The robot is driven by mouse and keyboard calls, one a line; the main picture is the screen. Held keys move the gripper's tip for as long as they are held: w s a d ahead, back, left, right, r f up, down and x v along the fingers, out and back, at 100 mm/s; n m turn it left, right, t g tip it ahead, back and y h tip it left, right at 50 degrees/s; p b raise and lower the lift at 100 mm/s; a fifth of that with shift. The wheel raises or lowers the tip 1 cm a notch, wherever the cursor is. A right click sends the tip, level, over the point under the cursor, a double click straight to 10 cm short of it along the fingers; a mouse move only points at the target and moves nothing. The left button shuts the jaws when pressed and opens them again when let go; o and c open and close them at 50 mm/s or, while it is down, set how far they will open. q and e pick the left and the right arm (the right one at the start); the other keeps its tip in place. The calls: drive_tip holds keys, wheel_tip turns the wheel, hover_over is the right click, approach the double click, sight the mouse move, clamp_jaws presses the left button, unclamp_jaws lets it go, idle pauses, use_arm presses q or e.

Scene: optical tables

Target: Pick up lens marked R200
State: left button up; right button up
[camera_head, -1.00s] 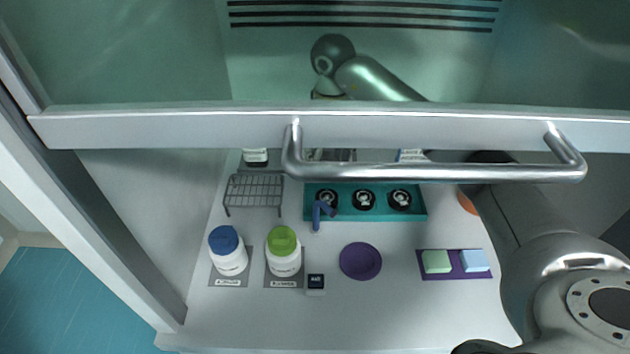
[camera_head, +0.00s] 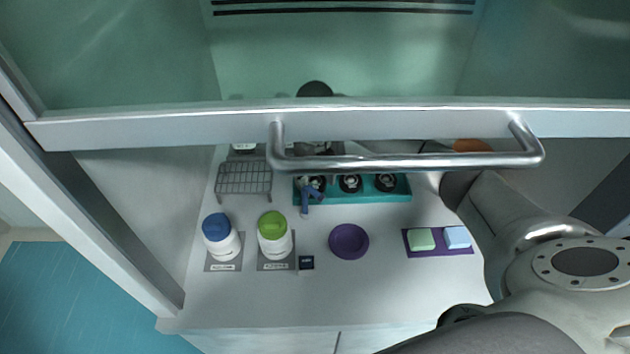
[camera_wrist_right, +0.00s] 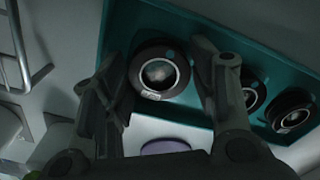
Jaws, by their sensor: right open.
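A teal holder (camera_head: 405,193) with three round black lens mounts stands in the hood. The leftmost lens (camera_wrist_right: 158,73) has a small label in the right wrist view, too small to read, so I cannot tell which lens is marked R200. The middle lens (camera_head: 350,183) and the rightmost lens (camera_head: 385,182) sit to its right. My right gripper (camera_wrist_right: 160,62) is open, with one finger on either side of the leftmost lens; I cannot tell whether they touch it. In the head view it is largely hidden behind the sash and handle. My left gripper is not in view.
The sash handle (camera_head: 410,162) crosses above the holder. A wire rack (camera_head: 244,180) stands left of it. In front are a blue-capped bottle (camera_head: 222,243), a green-capped bottle (camera_head: 275,240), a small dark-topped block (camera_head: 306,262), a purple dish (camera_head: 348,241) and two pale blocks on a purple base (camera_head: 411,248).

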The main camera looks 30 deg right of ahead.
drive_tip(key=c, duration=0.7)
drive_tip(key=shift+r, duration=0.15)
